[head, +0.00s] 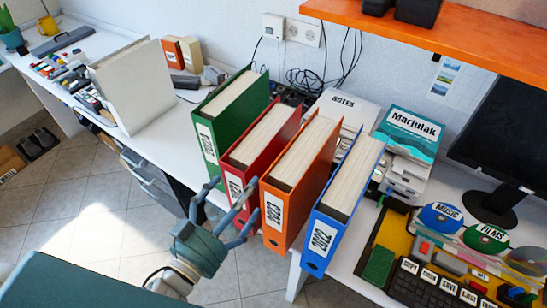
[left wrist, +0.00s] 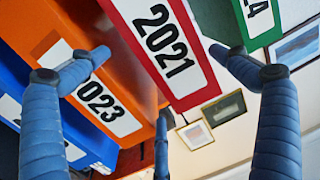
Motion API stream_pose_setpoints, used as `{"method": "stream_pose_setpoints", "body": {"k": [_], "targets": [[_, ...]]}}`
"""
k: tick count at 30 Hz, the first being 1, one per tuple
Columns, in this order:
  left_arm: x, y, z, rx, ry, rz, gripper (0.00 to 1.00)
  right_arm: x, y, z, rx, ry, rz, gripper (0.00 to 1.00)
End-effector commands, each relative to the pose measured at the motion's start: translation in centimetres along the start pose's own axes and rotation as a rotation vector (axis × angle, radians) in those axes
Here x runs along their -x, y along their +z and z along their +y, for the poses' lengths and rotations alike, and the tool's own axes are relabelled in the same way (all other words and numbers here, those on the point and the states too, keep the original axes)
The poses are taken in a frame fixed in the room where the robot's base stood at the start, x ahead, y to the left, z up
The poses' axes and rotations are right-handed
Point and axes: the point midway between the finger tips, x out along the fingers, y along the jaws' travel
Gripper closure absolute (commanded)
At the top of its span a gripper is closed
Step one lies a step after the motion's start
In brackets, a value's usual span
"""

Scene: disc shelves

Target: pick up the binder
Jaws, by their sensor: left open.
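Four binders stand upright side by side: green (head: 235,100), red (head: 262,138), orange (head: 306,152) and blue (head: 350,180) with a 2022 label. My left gripper (head: 230,205) is open and empty in front of the red binder's spine, its fingers spread toward the green, red and orange spines. In the left wrist view my left gripper (left wrist: 160,85) spreads its fingers before the red binder (left wrist: 165,40), labelled 2021. The orange binder (left wrist: 60,25), labelled 2023, is left of it and the green one (left wrist: 210,20) is right. I cannot tell whether any fingertip touches. My right gripper is not in view.
A large cream binder-like object (head: 137,85) stands on the desk at left. White trays (head: 340,108) and a teal box (head: 408,130) are behind the blue binder. A monitor (head: 505,125), keyboard (head: 440,285) and discs (head: 440,217) fill the right side. An orange shelf (head: 450,35) overhangs.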

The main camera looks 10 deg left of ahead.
Motion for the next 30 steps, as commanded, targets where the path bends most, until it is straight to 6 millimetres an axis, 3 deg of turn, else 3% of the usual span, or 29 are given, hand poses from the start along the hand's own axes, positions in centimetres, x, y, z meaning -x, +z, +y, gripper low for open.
{"method": "stream_pose_setpoints", "body": {"k": [1, 5, 12, 21, 30], "targets": [[0.0, -1.1, 0.1, -0.001, 0.004, 0.014, 0.01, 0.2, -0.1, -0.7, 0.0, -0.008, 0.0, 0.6], [-1.0, -2.1, 0.2, -0.002, 0.008, 0.031, 0.01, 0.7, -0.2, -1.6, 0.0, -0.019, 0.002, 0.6], [-4.6, -2.1, 0.2, -0.002, 0.008, 0.03, 0.01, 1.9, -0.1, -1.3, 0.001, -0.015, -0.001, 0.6], [-7.4, -2.1, 0.1, 0.0, 0.007, 0.028, 0.01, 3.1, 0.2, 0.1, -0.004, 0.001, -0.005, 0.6], [-10.7, -1.6, 0.1, 0.001, 0.007, 0.027, 0.01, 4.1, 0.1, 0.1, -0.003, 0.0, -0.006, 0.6]]}}
